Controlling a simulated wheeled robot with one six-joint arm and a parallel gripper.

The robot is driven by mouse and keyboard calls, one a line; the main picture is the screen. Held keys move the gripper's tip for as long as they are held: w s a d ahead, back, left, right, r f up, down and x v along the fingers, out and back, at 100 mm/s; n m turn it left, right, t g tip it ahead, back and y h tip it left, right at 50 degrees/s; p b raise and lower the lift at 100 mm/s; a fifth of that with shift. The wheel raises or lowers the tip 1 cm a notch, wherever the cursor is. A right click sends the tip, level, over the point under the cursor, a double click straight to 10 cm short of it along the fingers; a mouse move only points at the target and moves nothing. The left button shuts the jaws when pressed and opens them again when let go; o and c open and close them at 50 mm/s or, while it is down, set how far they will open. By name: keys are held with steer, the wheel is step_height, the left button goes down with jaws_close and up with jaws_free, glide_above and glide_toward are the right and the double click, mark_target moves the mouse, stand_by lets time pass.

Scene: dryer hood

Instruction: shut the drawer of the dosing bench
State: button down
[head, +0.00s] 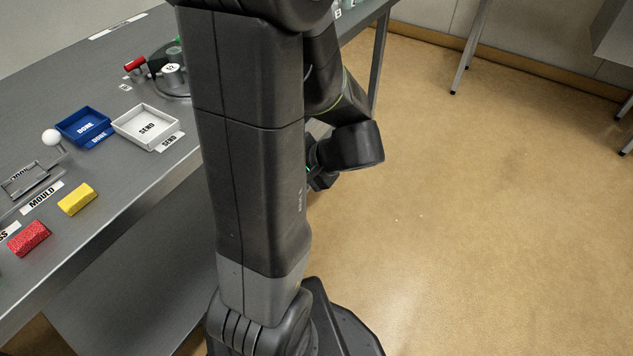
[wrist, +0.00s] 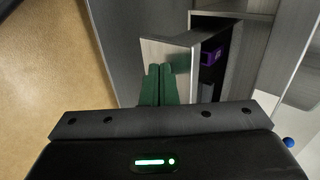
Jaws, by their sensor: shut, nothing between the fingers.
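In the wrist view, my gripper (wrist: 158,70) points at the light grey front of the drawer (wrist: 180,47). Its two green fingers are closed together with nothing between them. The drawer stands out from the bench, with its dark inside showing to the right of the front. A purple box with a white mark (wrist: 213,55) is inside it. The fingertips are close to the front; I cannot tell whether they touch it. In the head view the dosing bench (head: 135,205) runs along the left; my arm hides the drawer, and the fingers cannot be made out.
The tan floor (head: 470,190) right of the bench is clear.

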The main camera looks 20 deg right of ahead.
steer(key=w+a, duration=0.4)
steer(key=w, duration=0.1)
steer(key=w+a+b, duration=0.1)
steer(key=w+a, duration=0.1)
steer(key=w, duration=0.1)
steer(key=shift+a, duration=0.1)
steer(key=shift+w+a+r, duration=0.1)
steer(key=shift+w+a, duration=0.05)
steer(key=shift+w, duration=0.15)
